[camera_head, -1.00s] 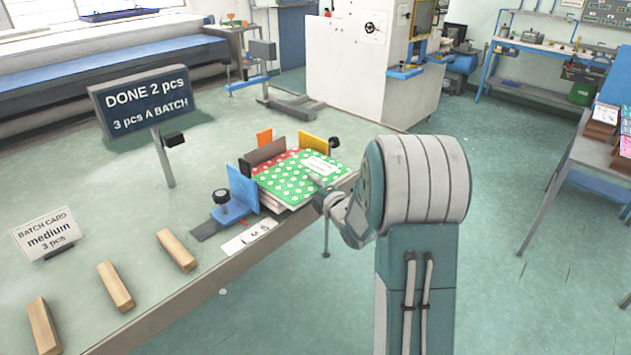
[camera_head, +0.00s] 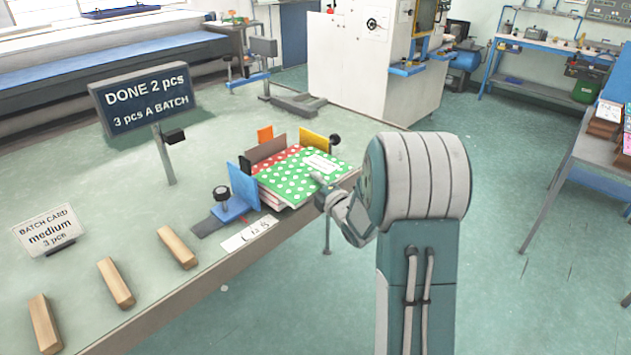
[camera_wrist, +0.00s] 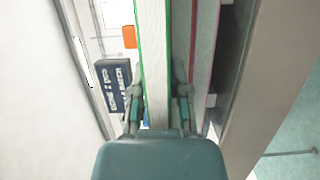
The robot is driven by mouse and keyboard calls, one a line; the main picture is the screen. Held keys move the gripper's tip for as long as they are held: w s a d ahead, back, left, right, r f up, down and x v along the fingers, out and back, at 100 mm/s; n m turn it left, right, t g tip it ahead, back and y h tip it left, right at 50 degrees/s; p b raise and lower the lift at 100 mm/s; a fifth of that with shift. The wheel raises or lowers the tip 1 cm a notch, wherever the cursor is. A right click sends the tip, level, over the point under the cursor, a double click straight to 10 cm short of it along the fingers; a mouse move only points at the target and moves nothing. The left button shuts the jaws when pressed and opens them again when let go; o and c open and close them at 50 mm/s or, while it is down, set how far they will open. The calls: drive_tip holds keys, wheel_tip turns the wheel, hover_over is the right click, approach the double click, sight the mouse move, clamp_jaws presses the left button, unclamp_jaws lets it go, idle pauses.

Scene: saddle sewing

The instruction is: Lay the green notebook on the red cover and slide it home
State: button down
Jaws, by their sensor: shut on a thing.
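The green notebook (camera_head: 297,182) with white dots and a white label lies over the red dotted cover (camera_head: 284,160) in the head view. The red cover shows along the far left side and below it. My gripper (camera_head: 322,188) is at the notebook's right edge, shut on it. In the wrist view my gripper's fingers (camera_wrist: 159,95) stand either side of the green notebook's edge (camera_wrist: 155,60). A red-edged stack (camera_wrist: 203,60) lies right beside it there. Whether the notebook is flat on the red cover is hard to tell.
A blue stop (camera_head: 241,186) stands left of the stack, a brown plate (camera_head: 265,149) behind and a yellow plate (camera_head: 314,140) at the back right. A sign (camera_head: 145,98) reads "DONE 2 pcs". Wooden blocks (camera_head: 177,247) lie at the table's left front.

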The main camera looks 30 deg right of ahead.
drive_tip(key=c, duration=0.5)
unclamp_jaws()
drive_tip(key=shift+c, duration=0.2)
drive_tip(key=shift+f, duration=0.25)
drive_tip(key=s+d, duration=0.3)
drive_tip(key=s, duration=0.6)
drive_tip(key=shift+s+d, duration=0.2)
idle(0.8)
drive_tip(key=shift+r, duration=0.1)
idle(0.4)
